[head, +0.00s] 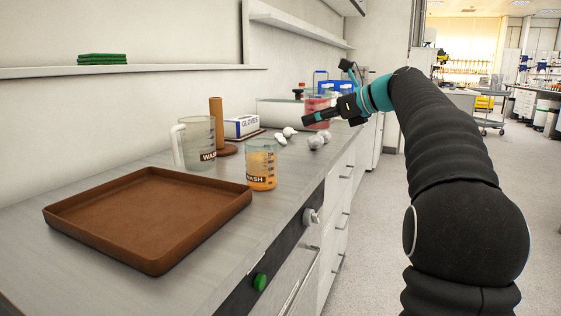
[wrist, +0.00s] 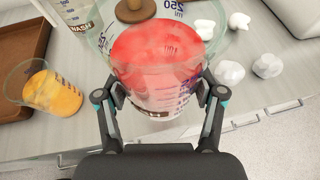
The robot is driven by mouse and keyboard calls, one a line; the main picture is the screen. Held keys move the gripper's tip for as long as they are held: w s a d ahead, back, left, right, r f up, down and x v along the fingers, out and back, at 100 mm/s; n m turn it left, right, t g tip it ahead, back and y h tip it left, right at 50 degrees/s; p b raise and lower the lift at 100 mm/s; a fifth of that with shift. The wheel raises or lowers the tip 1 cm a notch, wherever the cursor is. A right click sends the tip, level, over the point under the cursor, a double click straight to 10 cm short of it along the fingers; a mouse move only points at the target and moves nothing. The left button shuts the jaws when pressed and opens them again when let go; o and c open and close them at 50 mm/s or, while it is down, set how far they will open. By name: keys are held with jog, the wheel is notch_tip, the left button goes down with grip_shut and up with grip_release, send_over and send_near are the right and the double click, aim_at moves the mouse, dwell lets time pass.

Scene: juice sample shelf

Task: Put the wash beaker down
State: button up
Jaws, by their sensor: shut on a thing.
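My gripper (head: 310,119) is shut on a clear beaker of red liquid (head: 318,102), above the far part of the counter in the head view. In the wrist view my gripper (wrist: 160,92) has one finger on each side of this beaker (wrist: 158,48), which looks roughly upright. Its wall has dark printed marks; its label is mostly hidden, so I cannot read it fully. I cannot tell how far its base is from the counter. A beaker of orange liquid (head: 261,165) marked WASH stands on the counter, also left in the wrist view (wrist: 52,93).
An empty brown tray (head: 150,212) lies at the front left. A clear jug marked WASH (head: 196,142) stands behind it, near a brown post (head: 216,118) and a glove box (head: 242,127). White crumpled lumps (head: 317,141) lie near the counter edge. Bare counter (head: 60,268) shows in front.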

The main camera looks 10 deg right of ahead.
jog(key=b, duration=0.2)
send_over(281, 165)
notch_tip(281, 165, down, 6)
jog(key=shift+w+r, duration=0.15)
jog(key=shift+r, duration=0.05)
jog(key=shift+f+b, duration=0.4)
jog(key=shift+f, duration=1.6)
jog(key=shift+f, duration=0.15)
jog(key=o, duration=1.3)
jog(key=shift+r, duration=0.2)
jog(key=v, duration=1.2)
jog(key=shift+p, duration=0.3)
